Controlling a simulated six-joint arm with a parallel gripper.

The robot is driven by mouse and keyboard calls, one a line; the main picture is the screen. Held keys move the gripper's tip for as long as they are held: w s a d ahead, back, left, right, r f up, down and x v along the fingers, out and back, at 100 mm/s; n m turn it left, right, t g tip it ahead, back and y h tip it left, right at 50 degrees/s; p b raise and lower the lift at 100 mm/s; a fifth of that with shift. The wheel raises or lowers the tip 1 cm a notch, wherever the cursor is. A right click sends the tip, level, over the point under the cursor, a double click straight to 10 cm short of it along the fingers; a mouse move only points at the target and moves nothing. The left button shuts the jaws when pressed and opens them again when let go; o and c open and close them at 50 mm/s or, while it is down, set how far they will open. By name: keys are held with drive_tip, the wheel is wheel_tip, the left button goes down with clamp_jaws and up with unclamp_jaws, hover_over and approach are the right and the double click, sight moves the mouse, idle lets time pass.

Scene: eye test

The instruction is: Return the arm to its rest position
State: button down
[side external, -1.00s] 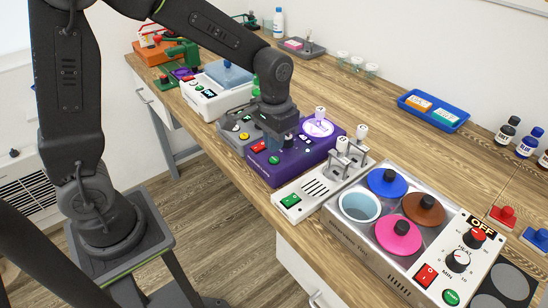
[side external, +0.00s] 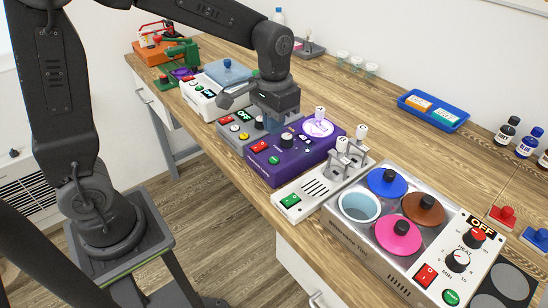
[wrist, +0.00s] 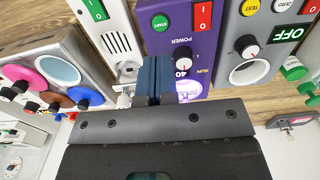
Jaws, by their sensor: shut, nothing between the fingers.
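My gripper (side external: 271,123) hangs over the bench, above the purple device (side external: 291,164) and the grey device with an OFF display (side external: 236,132) beside it. Its dark blue fingers are shut with nothing between them. In the wrist view the closed fingers (wrist: 154,78) stand in front of the purple device (wrist: 177,35), near its black knob and pale round plate. The grey device (wrist: 245,62) is to their right there. My arm is bent and raised, with its forearm reaching out over the bench from the left.
A white unit with a green switch (side external: 290,201) and a steel bath with coloured lids (side external: 345,232) stand right of the purple device. A white balance (side external: 200,100) is at left. Bare wood (side external: 340,95) shows behind the devices.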

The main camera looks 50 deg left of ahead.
drive_tip(key=s+r+t, duration=0.2)
drive_tip(key=s+r, duration=0.1)
drive_tip(key=s, duration=0.5)
drive_tip(key=s+a+r+t, duration=0.1)
drive_tip(key=s+r+t, duration=0.2)
drive_tip(key=s, duration=0.5)
drive_tip(key=shift+a+r+t, duration=0.2)
drive_tip(key=shift+r+t, duration=0.1)
drive_tip(key=shift+r, duration=0.3)
idle(5.8)
